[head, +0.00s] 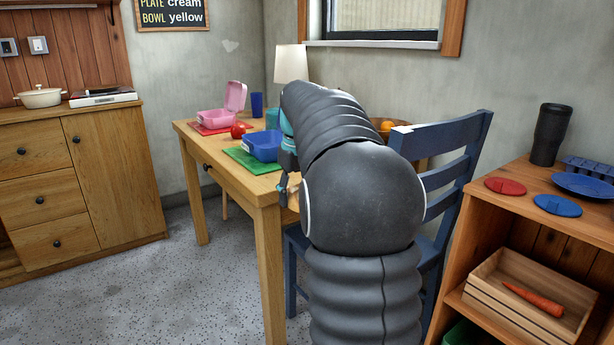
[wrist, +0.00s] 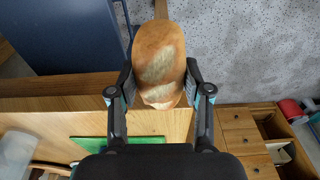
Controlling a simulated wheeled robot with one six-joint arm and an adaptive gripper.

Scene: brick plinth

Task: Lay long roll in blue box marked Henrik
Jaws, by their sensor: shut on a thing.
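The long roll (wrist: 158,60) is brown and crusty, with paler patches on its surface. My gripper (wrist: 159,82) is shut on it, one finger on each side, and holds it near the table's edge. In the head view, my gripper (head: 284,188) is mostly hidden by my arm, with a bit of the roll (head: 294,197) showing. The blue box (head: 263,147) stands open on a green mat (head: 243,162) on the table, left of my arm. Its inside and any name on it cannot be made out.
A pink box (head: 215,117) with raised lid stands on a red mat (head: 196,130), near a red round fruit (head: 238,131). A blue cup (head: 257,105) and a lamp (head: 291,64) stand behind. A blue chair (head: 460,150) is right of the wooden table (head: 222,165).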

